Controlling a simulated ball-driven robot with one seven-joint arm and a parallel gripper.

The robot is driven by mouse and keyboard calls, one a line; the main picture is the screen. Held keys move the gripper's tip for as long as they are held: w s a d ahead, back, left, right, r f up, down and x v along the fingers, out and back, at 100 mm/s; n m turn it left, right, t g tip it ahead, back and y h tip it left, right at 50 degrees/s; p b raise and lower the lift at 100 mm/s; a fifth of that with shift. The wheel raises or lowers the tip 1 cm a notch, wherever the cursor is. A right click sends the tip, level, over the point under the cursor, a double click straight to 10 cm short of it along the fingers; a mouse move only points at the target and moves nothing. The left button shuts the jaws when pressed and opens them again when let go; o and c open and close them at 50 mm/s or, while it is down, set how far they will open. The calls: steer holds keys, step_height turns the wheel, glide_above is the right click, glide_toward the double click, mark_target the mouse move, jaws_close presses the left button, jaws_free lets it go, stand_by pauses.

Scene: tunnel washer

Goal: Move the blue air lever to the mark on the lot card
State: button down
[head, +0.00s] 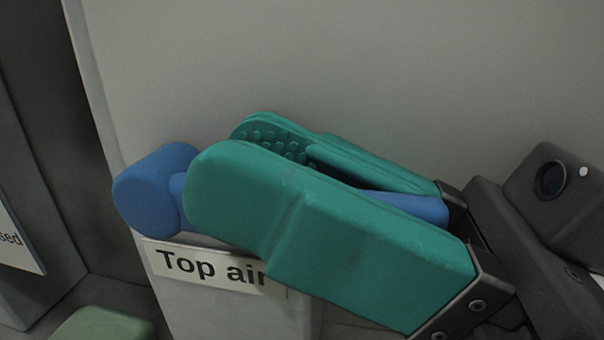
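The blue air lever (155,190) shows its rounded blue end left of my gripper (225,155), above a label (205,265) reading "Top air", which is partly covered. A short blue neck runs from that end behind the near teal finger. More blue (405,207) shows between the fingers close to their base. The two teal fingers lie on either side of the blue, with a gap between their tips and the far finger's dotted pad in sight. The near finger hides the middle of the lever, so contact is unclear. I cannot make out a lot card mark.
A plain grey panel (350,70) fills the background behind my gripper. A pale green object (103,325) shows at the bottom left.

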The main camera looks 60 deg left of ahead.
mark_target(199, 53)
stand_by(0.6)
steer(key=r+t+h, duration=0.1)
steer(key=t, duration=0.1)
steer(key=shift+s+a+r+t+h+p, duration=0.15)
steer(key=shift+r+t+h+p, duration=0.2)
steer(key=shift+r+t+h, duration=0.05)
steer(key=shift+s+a+r+t+h+p, duration=0.2)
steer(key=shift+r+t+h+p, duration=0.2)
steer(key=shift+t+h+p, duration=0.2)
steer(key=shift+s+a+r+t+h+p, duration=0.1)
steer(key=shift+s+r+t+h+p, duration=0.05)
steer(key=shift+r+t+h+p, duration=0.35)
steer(key=shift+s+a+r+t+h+p, duration=0.1)
steer(key=shift+s+a+t+h+p, duration=0.05)
steer(key=shift+t+h+p, duration=0.3)
steer(key=shift+s+a+r+t+h+p, duration=0.15)
steer(key=shift+t+h+p, duration=0.1)
steer(key=shift+t+p, duration=0.3)
steer(key=shift+s+a+t+h+p, duration=0.15)
steer(key=shift+s+t+h+p, duration=0.1)
steer(key=shift+t+h+p, duration=0.3)
